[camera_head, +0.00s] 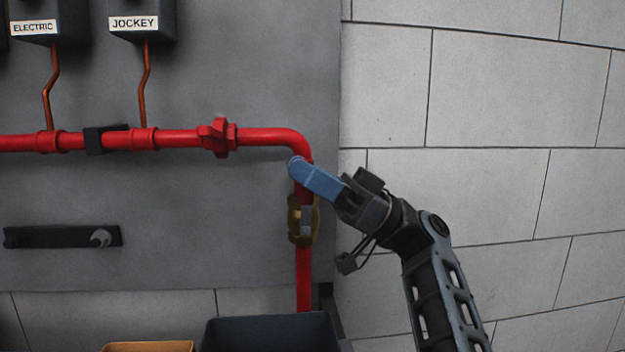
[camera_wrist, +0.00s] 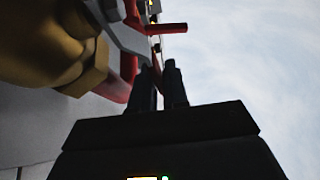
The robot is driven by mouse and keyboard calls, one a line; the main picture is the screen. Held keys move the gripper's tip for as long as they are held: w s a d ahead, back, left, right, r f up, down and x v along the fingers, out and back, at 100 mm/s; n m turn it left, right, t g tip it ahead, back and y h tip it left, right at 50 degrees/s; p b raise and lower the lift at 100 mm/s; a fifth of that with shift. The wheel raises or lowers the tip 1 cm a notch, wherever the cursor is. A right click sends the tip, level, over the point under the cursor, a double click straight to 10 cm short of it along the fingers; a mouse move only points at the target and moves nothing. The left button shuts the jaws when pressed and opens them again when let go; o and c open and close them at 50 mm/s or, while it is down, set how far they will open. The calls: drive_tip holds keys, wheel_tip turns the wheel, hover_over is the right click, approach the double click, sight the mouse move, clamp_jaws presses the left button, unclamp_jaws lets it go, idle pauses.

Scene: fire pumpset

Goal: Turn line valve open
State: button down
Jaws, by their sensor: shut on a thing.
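The line valve (camera_head: 292,220) has a brass body on the upright red pipe at the right end of the line. It shows large at the upper left of the wrist view (camera_wrist: 45,45). A grey lever (camera_wrist: 120,35) runs from the valve toward my fingertips. In the wrist view my gripper's two dark fingers (camera_wrist: 160,78) are close together on the lever's end. The exact contact is dark and partly hidden.
The red pipe (camera_head: 180,138) runs left along the grey panel, with a red fitting (camera_head: 218,138). A dark bin (camera_head: 270,330) and an orange bin (camera_head: 148,347) stand below. Bare wall fills the right side.

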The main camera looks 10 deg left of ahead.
drive_tip(key=shift+f, duration=0.1)
drive_tip(key=c, duration=1.2)
unclamp_jaws()
drive_tip(key=v, duration=0.7)
drive_tip(key=shift+w+d+f+b, duration=0.1)
drive_tip(key=shift+d+f+b, duration=0.05)
drive_tip(key=shift+d+b, duration=0.15)
